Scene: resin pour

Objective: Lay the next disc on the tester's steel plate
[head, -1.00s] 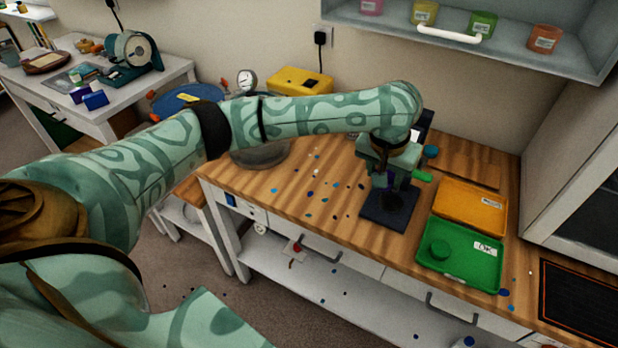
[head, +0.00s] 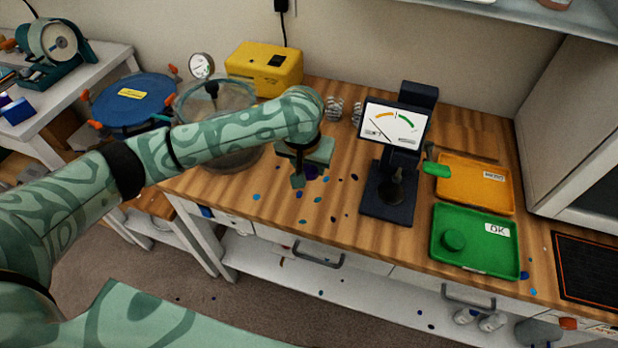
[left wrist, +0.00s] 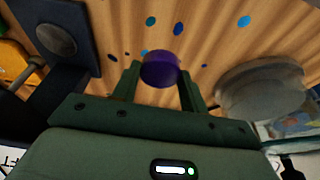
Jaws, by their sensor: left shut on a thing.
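My left gripper (head: 303,178) is shut on a purple disc (head: 311,172), held above the worktop to the left of the tester. In the left wrist view the disc (left wrist: 160,69) sits between the two fingertips (left wrist: 158,85). The tester (head: 400,140) has a dial screen, a dark base and a green-handled lever (head: 437,170). Its round steel plate (left wrist: 55,37) looks bare in the left wrist view; in the head view the post partly hides it. A green disc (head: 453,239) lies in the green OK tray (head: 470,262). My right gripper is not in view.
An orange tray (head: 475,185) lies behind the green tray. A glass vessel with a gauge (head: 201,66), a yellow box (head: 264,68) and metal springs (head: 335,108) stand at the back. Coloured specks dot the wood (head: 330,215).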

